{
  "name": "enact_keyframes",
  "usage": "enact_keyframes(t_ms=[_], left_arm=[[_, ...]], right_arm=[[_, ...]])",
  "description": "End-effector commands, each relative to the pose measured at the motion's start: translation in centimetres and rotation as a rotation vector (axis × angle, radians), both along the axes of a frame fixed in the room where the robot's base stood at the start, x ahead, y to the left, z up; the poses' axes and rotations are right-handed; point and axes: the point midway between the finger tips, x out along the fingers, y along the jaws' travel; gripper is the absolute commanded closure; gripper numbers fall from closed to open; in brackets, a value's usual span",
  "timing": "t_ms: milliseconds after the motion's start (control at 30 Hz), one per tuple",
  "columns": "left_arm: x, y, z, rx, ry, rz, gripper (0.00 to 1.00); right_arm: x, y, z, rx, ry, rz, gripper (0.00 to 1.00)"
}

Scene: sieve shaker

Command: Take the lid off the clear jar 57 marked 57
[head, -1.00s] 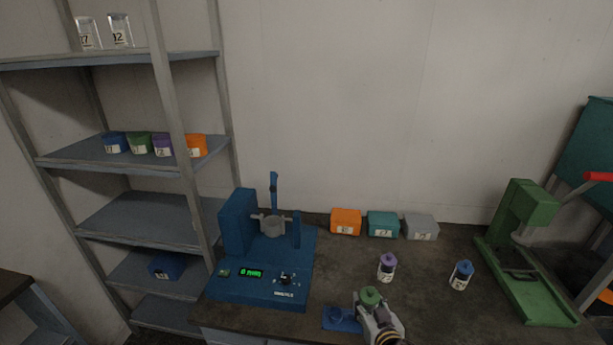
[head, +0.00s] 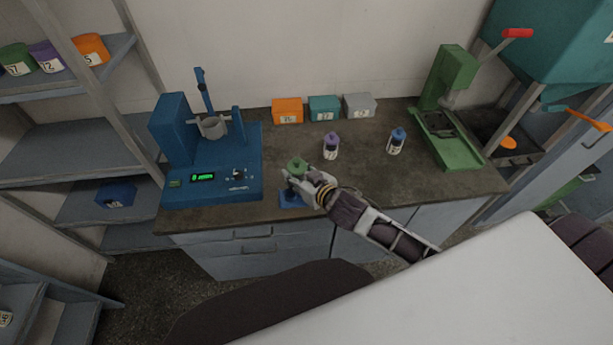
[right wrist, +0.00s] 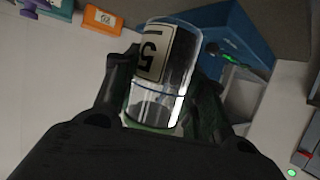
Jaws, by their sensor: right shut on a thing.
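A clear jar with a green lid (head: 297,164) is held by my right gripper (head: 302,180) above the front of the bench. In the right wrist view the clear jar (right wrist: 175,85) sits between the two fingers, with a pale label that shows an upside-down 5; the rest of the number is hidden. Green shows at its lower end there, close to the palm. The lid is on the jar. A small blue plate (head: 290,201) lies just below the jar; I cannot tell whether they touch. My left gripper is not in view.
A purple-lidded jar (head: 331,147) and a blue-lidded jar (head: 396,141) stand behind and to the right. Orange (head: 287,110), teal (head: 324,108) and grey (head: 360,106) boxes line the wall. The blue shaker (head: 215,180) is left, a green press (head: 450,140) right.

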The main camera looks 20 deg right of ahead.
Motion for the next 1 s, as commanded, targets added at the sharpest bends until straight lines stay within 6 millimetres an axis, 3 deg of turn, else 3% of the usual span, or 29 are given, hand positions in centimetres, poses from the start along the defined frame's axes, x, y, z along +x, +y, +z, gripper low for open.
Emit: enact_keyframes(t_ms=[1000], left_arm=[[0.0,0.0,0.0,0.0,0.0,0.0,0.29]], right_arm=[[0.6,7.6,5.3,0.0,-0.002,0.329,1.0]])
